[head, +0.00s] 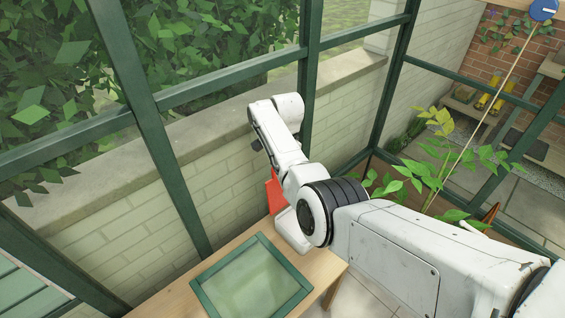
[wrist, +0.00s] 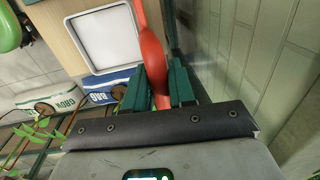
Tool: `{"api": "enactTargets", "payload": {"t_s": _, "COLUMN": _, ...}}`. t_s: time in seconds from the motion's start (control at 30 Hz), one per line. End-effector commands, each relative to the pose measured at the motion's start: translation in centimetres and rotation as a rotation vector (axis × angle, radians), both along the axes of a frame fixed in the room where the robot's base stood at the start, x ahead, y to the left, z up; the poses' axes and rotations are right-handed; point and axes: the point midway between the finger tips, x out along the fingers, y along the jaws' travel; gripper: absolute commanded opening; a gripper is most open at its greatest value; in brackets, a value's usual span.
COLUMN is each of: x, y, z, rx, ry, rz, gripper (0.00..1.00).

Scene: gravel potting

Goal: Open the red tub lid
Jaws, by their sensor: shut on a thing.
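My gripper (wrist: 168,88) has its two green fingers shut on a red lid (wrist: 151,42) in the wrist view. The lid shows nearly edge-on as a narrow red strip running up from between the fingers. Left of it is a white square tub (wrist: 104,39) with a pale grey inside or face, on a wooden top. In the head view the red lid (head: 274,193) stands steeply beside my arm, partly hidden by it. A white piece (head: 291,232), probably the tub, shows below it, mostly covered by my arm. The fingers are hidden in the head view.
A green-framed glazed box (head: 252,284) lies on the wooden bench (head: 160,305). Green greenhouse posts (head: 150,125) and a pale brick wall (head: 225,155) stand close behind. A leafy plant (head: 440,165) is at the right.

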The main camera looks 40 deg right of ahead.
Motion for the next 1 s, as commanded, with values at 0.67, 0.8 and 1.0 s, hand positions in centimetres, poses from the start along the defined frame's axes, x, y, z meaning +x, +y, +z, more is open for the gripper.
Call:
{"api": "enactTargets", "payload": {"t_s": 0.67, "x": 0.0, "y": 0.0, "z": 0.0, "rx": 0.0, "ry": -0.002, "rz": 0.0, "gripper": 0.42}}
{"api": "enactTargets", "payload": {"t_s": 0.8, "x": 0.0, "y": 0.0, "z": 0.0, "rx": 0.0, "ry": -0.001, "rz": 0.0, "gripper": 0.42}}
{"api": "enactTargets", "payload": {"t_s": 1.0, "x": 0.0, "y": 0.0, "z": 1.2, "rx": -0.001, "ry": -0.004, "rz": 0.0, "gripper": 0.42}}
